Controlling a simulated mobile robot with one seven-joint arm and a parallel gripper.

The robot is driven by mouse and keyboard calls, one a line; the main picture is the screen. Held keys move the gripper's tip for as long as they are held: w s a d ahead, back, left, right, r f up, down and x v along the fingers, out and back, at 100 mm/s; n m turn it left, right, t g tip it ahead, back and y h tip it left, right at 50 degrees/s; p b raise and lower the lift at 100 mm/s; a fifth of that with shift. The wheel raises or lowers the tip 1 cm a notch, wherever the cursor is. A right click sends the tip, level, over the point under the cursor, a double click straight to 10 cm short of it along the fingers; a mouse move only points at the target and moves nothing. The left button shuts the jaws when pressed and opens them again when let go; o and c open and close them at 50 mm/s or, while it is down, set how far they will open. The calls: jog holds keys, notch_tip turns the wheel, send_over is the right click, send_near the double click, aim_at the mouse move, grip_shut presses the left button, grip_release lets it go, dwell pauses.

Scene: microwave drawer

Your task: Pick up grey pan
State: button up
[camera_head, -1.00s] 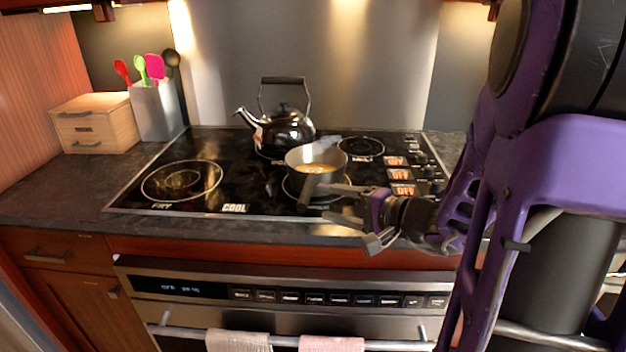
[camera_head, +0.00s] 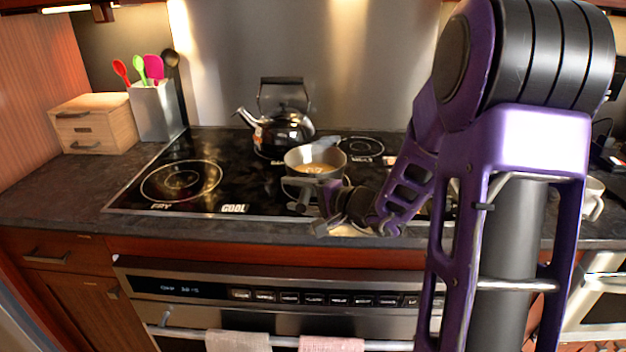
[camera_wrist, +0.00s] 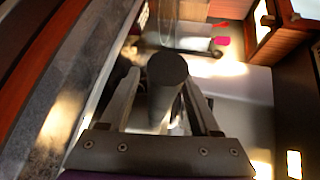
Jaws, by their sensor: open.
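The grey pan (camera_head: 316,158) sits upright on the black cooktop, with something yellowish inside. Its handle points toward the front of the stove and is partly hidden by my gripper in the head view. My gripper (camera_head: 298,194) is open at the handle, having come from the right, with one finger on either side of it. In the wrist view, the dark round end of the pan handle (camera_wrist: 167,72) shows between my two spread fingers. Whether a finger touches the handle I cannot tell.
A black kettle (camera_head: 284,132) stands just behind the pan. The cooktop (camera_head: 225,180) is clear to the left. A utensil holder (camera_head: 156,110) and a wooden drawer box (camera_head: 95,123) stand at the back left. The oven (camera_head: 270,290) is below, with towels on its rail.

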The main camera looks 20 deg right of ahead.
jog(key=shift+c, duration=0.2)
grip_shut()
dwell(0.9)
jog(key=shift+r, duration=0.1)
